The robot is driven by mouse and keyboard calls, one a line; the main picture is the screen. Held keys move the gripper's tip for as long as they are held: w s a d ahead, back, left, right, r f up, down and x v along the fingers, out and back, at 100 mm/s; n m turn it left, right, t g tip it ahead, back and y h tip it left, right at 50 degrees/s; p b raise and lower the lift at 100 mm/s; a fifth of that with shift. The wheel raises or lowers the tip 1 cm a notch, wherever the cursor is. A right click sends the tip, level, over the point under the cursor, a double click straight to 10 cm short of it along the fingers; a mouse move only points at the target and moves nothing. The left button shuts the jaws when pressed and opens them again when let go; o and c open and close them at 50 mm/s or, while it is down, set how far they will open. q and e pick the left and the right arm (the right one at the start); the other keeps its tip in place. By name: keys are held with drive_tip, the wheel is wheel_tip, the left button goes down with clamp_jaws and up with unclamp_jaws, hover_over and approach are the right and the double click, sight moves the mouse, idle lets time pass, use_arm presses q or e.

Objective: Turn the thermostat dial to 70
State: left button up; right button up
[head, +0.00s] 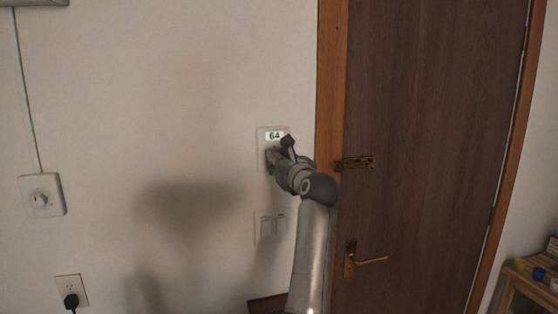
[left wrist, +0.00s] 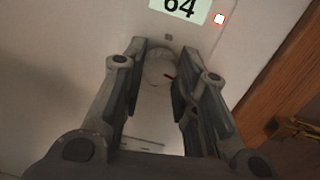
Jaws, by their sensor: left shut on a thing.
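The thermostat (head: 264,136) is a pale plate on the wall left of the door, and its lit green display (head: 274,135) reads 64. The display (left wrist: 180,8) also shows at the top of the left wrist view, with a small red light beside it. Below it is the round white dial (left wrist: 159,68) with a red mark pointing toward the right finger. My left gripper (left wrist: 160,75) is shut on the dial, one finger on each side. In the head view my left gripper (head: 279,156) covers the dial. My right gripper is not in view.
A double light switch (head: 265,228) is right below the thermostat. The brown door (head: 430,110) has a brass latch (head: 358,163) and a handle (head: 365,261) near the arm.

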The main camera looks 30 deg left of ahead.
use_arm(q)
drive_tip(key=m+p, duration=0.3)
drive_tip(key=m, duration=0.4)
idle(0.5)
drive_tip(key=o, duration=1)
drive_tip(key=shift+w, duration=0.1)
drive_tip(key=shift+o, duration=0.2)
wheel_tip(320, 180, up, 10)
drive_tip(key=shift+f, duration=0.1)
